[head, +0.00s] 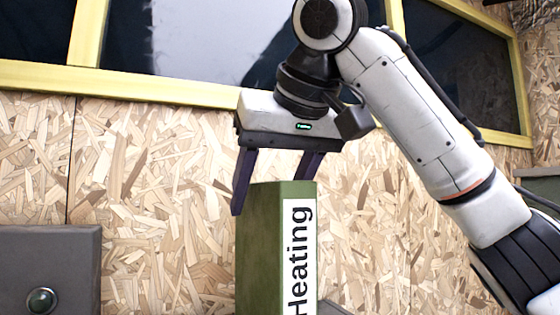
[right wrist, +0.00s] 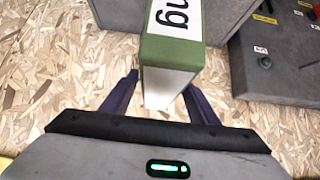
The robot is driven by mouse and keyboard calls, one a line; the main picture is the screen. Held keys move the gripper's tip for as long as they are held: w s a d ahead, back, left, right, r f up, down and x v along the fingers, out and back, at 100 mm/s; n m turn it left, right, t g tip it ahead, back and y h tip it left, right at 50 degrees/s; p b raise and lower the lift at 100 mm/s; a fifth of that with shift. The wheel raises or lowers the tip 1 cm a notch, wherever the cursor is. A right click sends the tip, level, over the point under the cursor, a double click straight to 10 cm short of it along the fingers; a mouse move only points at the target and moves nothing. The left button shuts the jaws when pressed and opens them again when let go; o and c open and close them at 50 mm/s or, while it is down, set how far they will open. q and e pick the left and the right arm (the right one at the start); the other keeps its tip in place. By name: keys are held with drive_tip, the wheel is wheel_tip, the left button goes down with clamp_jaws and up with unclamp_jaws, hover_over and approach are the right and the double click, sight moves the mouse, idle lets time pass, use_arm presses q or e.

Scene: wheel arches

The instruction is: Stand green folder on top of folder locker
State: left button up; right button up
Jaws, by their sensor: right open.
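The green folder (head: 262,250) stands upright in the head view, with a white label reading "Heating" on its spine. Its lower end is cut off by the frame. My right gripper (head: 272,198) is above it, fingers pointing down on either side of its top end. In the right wrist view the folder (right wrist: 172,52) reaches between the two open fingers (right wrist: 160,88), with gaps beside it. I cannot identify the folder locker for sure; a grey surface (right wrist: 222,12) lies by the folder in the right wrist view. My left gripper is not in view.
A chipboard wall (head: 150,190) is behind, with a yellow-framed dark window (head: 230,40) above it. A grey box (head: 50,262) with a round knob stands at the lower left. A grey panel (right wrist: 275,60) with labels and a knob shows in the right wrist view.

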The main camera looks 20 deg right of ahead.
drive_tip(key=v, duration=0.9)
drive_tip(key=shift+f, duration=0.1)
